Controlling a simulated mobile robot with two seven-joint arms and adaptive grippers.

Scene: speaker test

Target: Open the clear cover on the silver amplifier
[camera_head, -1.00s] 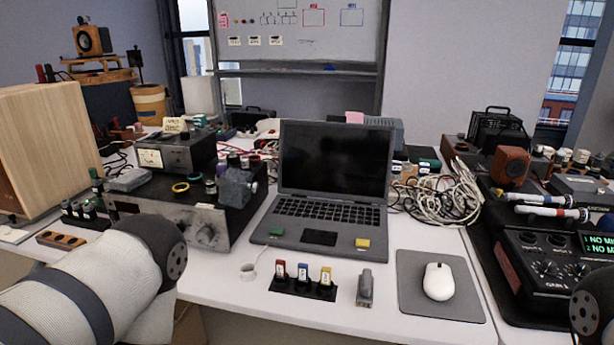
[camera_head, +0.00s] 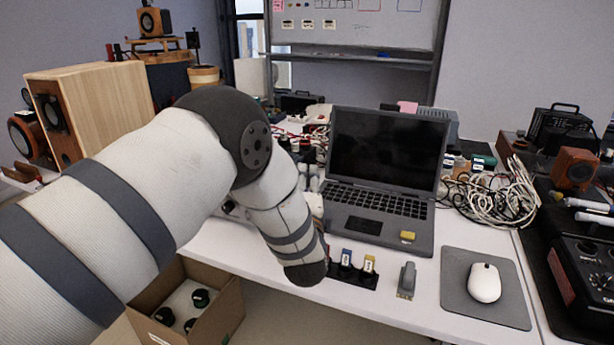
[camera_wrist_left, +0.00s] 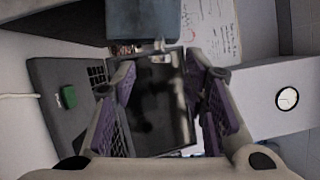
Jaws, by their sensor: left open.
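The silver amplifier is almost wholly hidden behind my left arm in the head view. Only a small piece of what seems to be its front (camera_head: 229,208) shows beside the forearm. I cannot make out the clear cover. My left arm reaches across from the left and bends down in front of the laptop (camera_head: 383,170). Its gripper is mostly hidden by the arm there. In the left wrist view the left gripper (camera_wrist_left: 162,70) is open, with purple-padded fingers apart and nothing visibly held. The dark laptop screen (camera_wrist_left: 160,110) shows beyond, between the fingers. My right gripper is out of view.
Small coloured-label items in a black holder (camera_head: 352,268), a grey gadget (camera_head: 407,281) and a mouse (camera_head: 484,282) on a pad lie along the table's front. A wooden speaker cabinet (camera_head: 95,100) stands left. An open cardboard box (camera_head: 225,312) is below the table edge.

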